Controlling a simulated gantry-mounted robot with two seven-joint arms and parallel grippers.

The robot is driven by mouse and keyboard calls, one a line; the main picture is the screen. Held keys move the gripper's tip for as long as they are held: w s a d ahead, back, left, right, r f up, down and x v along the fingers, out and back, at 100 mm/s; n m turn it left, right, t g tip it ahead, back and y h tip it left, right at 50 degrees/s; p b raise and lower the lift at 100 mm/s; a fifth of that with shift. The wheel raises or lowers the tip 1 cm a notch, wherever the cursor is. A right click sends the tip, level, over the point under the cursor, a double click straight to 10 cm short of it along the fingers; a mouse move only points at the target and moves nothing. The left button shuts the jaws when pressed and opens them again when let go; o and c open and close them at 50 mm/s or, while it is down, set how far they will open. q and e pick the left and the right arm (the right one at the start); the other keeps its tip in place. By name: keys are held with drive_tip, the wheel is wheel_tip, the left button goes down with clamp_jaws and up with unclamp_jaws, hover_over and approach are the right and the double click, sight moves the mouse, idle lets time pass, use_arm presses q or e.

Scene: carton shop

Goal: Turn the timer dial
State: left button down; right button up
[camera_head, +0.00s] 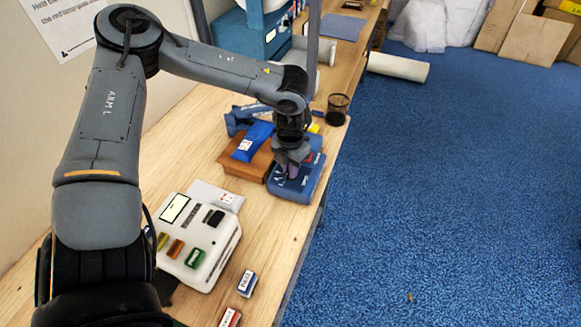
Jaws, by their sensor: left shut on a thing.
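My left gripper (291,167) points down over a blue box-shaped device (309,186) near the right edge of the bench. Its fingers are shut on a small purple knob on top of this device, which seems to be the timer dial (292,172). The fingers hide most of the knob, so I cannot read its angle. My right gripper is not in view.
A white device (219,245) with several coloured buttons stands nearer on the bench. A brown box (236,164) with a blue packet (253,141) on it is left of the blue device. A dark mesh cup (338,108) stands behind. Small boxes (247,284) lie near the front edge.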

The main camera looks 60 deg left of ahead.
use_arm(q)
drive_tip(key=m+b, duration=0.2)
drive_tip(key=shift+f+m, duration=0.1)
drive_tip(key=shift+m, duration=0.3)
drive_tip(key=m+b, duration=0.1)
drive_tip(key=m, duration=0.2)
drive_tip(key=shift+m, duration=0.3)
drive_tip(key=m+b, duration=0.1)
drive_tip(key=m, duration=0.2)
drive_tip(key=shift+m, duration=0.3)
drive_tip(key=shift+m+b, duration=0.45)
drive_tip(key=shift+m, duration=1.65)
drive_tip(key=c, duration=1.1)
unclamp_jaws()
drive_tip(key=shift+c, duration=0.2)
